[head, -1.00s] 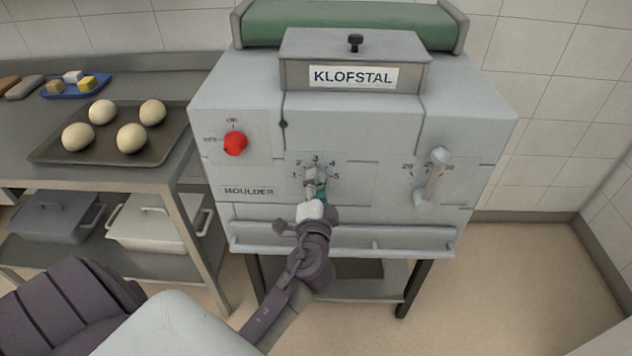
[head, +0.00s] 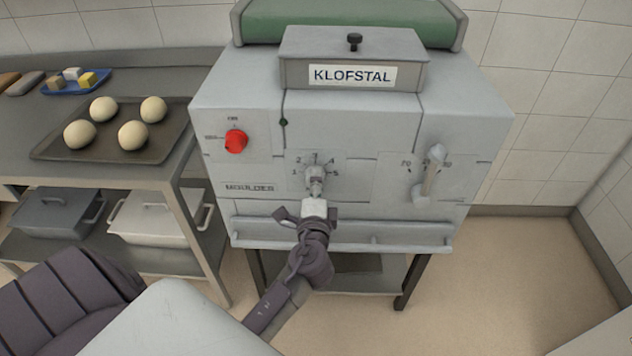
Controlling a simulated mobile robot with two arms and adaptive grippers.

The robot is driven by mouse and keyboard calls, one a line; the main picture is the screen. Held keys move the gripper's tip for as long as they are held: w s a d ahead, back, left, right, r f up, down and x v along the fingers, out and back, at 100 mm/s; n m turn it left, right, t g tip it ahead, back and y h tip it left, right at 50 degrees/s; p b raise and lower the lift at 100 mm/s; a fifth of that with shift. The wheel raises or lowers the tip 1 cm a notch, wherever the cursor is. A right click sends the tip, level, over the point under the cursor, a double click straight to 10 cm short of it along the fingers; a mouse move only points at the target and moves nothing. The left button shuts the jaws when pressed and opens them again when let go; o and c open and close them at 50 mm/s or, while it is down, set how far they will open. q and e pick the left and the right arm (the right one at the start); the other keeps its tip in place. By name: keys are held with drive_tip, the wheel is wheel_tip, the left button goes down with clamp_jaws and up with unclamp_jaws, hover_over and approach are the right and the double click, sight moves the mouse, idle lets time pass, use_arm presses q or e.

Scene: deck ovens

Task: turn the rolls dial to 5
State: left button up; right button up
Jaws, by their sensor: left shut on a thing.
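The rolls dial (head: 316,172) is a small grey knob low on the front of the grey KLOFSTAL moulder (head: 235,95). The numbers 1 to 5 are set in an arc around it, with 1 at the left and 5 at the right. My left gripper (head: 315,188) reaches up from below and is shut on the dial. The fingers cover the dial's lower part, and I cannot tell which number it points to. My right gripper is not in view.
A red on/off knob (head: 236,141) is left of the dial, and a pale lever (head: 433,170) is on its right. A ledge (head: 400,236) runs below. A bench at left holds a tray (head: 60,150) with several dough balls. Floor at right is clear.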

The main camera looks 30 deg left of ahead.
use_arm(q)
drive_tip(key=shift+r, duration=0.1)
drive_tip(key=o, duration=1.1)
drive_tip(key=shift+w, duration=0.1)
drive_tip(key=v, duration=1.2)
